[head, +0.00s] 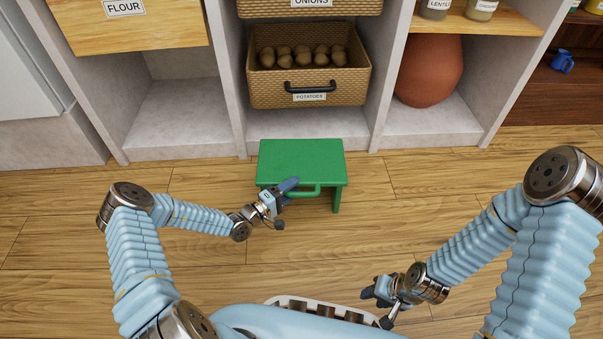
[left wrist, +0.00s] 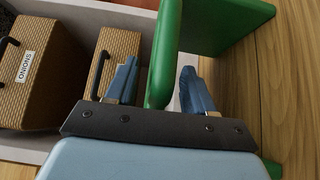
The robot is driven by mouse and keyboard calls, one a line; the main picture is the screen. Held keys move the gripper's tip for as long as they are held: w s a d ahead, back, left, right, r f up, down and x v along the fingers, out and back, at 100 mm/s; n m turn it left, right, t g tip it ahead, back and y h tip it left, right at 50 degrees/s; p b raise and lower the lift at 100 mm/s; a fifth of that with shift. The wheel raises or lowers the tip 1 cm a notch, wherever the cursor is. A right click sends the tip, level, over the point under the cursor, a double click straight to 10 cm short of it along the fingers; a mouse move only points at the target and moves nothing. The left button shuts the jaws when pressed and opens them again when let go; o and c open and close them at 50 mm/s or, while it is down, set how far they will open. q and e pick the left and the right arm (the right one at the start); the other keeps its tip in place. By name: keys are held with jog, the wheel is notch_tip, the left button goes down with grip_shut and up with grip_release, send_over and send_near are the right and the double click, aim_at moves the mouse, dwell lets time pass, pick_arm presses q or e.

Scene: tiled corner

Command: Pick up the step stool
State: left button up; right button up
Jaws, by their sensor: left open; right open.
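A green step stool (head: 301,155) stands upright on the wood floor, in front of the pantry shelves. A green bar runs along its front, below the top. My left gripper (head: 289,189) is at the stool's front edge, by this bar. In the left wrist view a green part of the stool (left wrist: 163,55) lies between the two open fingers (left wrist: 158,88), with a gap showing on the right side. I cannot tell if the left finger touches it. My right gripper (head: 377,293) is open and empty, low over the floor at right, away from the stool.
Behind the stool is the shelf unit with a potatoes basket (head: 308,97), a flour drawer (head: 130,30) and a terracotta pot (head: 429,70). The onions basket (left wrist: 38,75) shows in the left wrist view. The floor (head: 430,190) right of the stool is clear.

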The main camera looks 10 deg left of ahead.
pick_arm(q)
jog(key=shift+x, duration=0.95)
grip_shut()
dwell(0.6)
jog(key=shift+r, duration=0.1)
